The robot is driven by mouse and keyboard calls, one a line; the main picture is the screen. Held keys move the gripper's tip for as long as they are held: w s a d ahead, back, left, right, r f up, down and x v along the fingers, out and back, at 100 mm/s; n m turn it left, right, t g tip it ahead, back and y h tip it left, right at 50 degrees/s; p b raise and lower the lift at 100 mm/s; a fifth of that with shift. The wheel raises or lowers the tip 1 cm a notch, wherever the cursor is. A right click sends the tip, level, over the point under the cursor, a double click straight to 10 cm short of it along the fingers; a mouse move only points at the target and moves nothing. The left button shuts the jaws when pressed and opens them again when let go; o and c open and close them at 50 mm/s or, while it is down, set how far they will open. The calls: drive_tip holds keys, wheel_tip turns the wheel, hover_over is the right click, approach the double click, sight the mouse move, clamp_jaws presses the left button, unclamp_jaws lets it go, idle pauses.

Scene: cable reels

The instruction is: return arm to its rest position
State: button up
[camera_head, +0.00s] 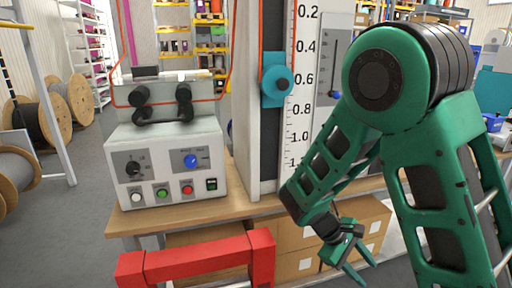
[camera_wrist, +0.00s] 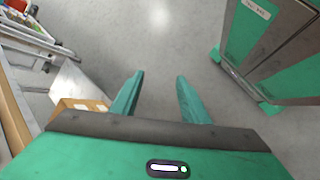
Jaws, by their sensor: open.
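My green arm reaches in from the right in the head view and bends down in front of the workbench. My gripper (camera_head: 358,268) hangs low at the bench's front edge, in front of the cardboard boxes. Its two green fingers are apart with nothing between them. In the wrist view my gripper (camera_wrist: 158,95) points down over bare grey floor, its fingers spread and empty.
A workbench (camera_head: 118,222) carries a control box (camera_head: 170,168) with knobs and buttons, and a tall measuring scale (camera_head: 300,100). A red frame (camera_head: 200,262) stands in front. Cardboard boxes (camera_head: 295,265) sit under the bench. Cable reels (camera_head: 40,120) stand at left. Floor below my gripper is clear.

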drive_tip(key=s+d+r+m+y, duration=0.5)
drive_tip(key=s+d+r+m, duration=0.2)
drive_tip(key=s+d+r, duration=0.2)
drive_tip(key=s+d+r+m+y, duration=0.1)
drive_tip(key=s+r+m, duration=0.1)
drive_tip(key=s, duration=0.4)
drive_tip(key=s+d+r+m+t+y, duration=0.1)
drive_tip(key=s+r+m+y, duration=0.1)
drive_tip(key=s+r+m, duration=0.1)
drive_tip(key=s+m, duration=0.1)
drive_tip(key=s, duration=0.1)
drive_tip(key=shift+s+d+r+m+t, duration=0.2)
drive_tip(key=shift+s+r+m+t, duration=0.1)
drive_tip(key=shift+s+m, duration=0.1)
drive_tip(key=shift+w+f, duration=0.3)
drive_tip(key=shift+w, duration=0.35)
